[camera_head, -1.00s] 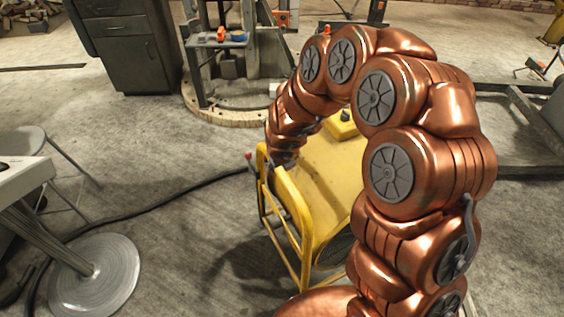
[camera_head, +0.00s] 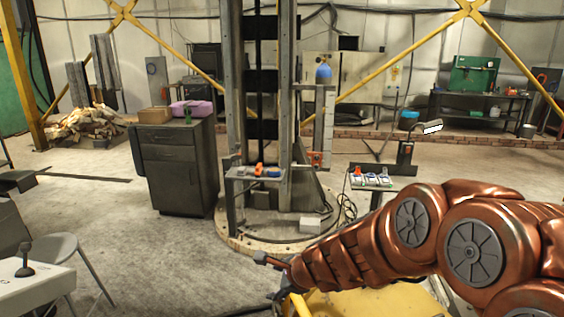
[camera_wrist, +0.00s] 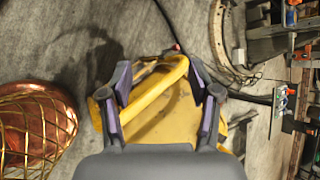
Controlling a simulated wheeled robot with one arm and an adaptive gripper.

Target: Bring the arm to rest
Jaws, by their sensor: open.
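My copper-coloured arm (camera_head: 415,240) reaches in from the right edge of the head view, its links bending toward the left above a yellow machine (camera_head: 365,303). My gripper cannot be made out clearly at the arm's far end in that view. In the wrist view my gripper (camera_wrist: 160,84) is open, with its two purple-padded fingers spread apart and nothing held between them. The yellow machine (camera_wrist: 168,122) lies beyond the fingers, and its tubular frame crosses the gap. I cannot tell how far the fingers are from it.
A dark drawer cabinet (camera_head: 178,170) stands left of the column (camera_head: 257,100) on its round base. A small tool table (camera_head: 372,180) is right of it. A white control desk (camera_head: 38,280) and stool are at lower left. Open concrete floor (camera_head: 110,215) lies between.

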